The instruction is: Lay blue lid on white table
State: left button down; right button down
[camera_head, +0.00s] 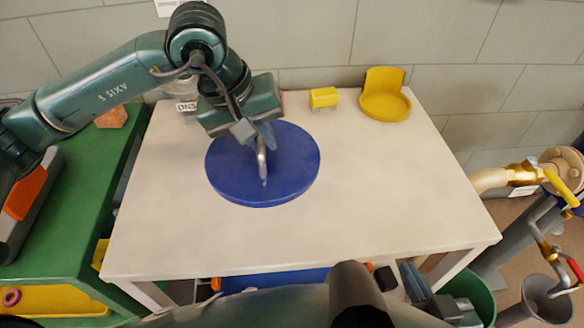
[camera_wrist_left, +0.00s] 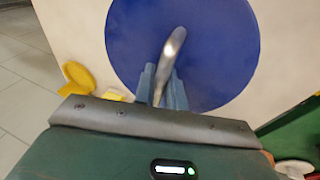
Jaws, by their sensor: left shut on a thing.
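The blue lid (camera_head: 295,172) is a round flat disc with a curved metal handle (camera_head: 262,163) on top. It is over the left-middle part of the white table (camera_head: 400,190); I cannot tell whether it touches the tabletop. My left gripper (camera_head: 262,140) is above the lid and shut on its handle. In the left wrist view the handle (camera_wrist_left: 172,50) stands between the two fingers (camera_wrist_left: 162,88), with the blue disc (camera_wrist_left: 215,60) behind it. My right gripper (camera_head: 440,305) seems to be at the lower right, in front of the table, and its jaws are unclear.
At the table's back edge stand a small yellow block (camera_head: 323,97), a yellow round holder (camera_head: 385,103) and a clear jar (camera_head: 185,100). A green bench (camera_head: 75,190) is at the left. Pipes with a yellow valve (camera_head: 562,188) are at the right. The table's right half is clear.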

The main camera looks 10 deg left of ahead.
pick_arm(q)
notch_tip(320, 180, down, 5)
jog(key=shift+r, duration=0.1)
jog(key=shift+f+b, duration=0.3)
jog(key=shift+f, duration=2.1)
jog(key=shift+f, duration=0.1)
jog(key=c, duration=1.5)
grip_release()
jog(key=shift+o, duration=0.2)
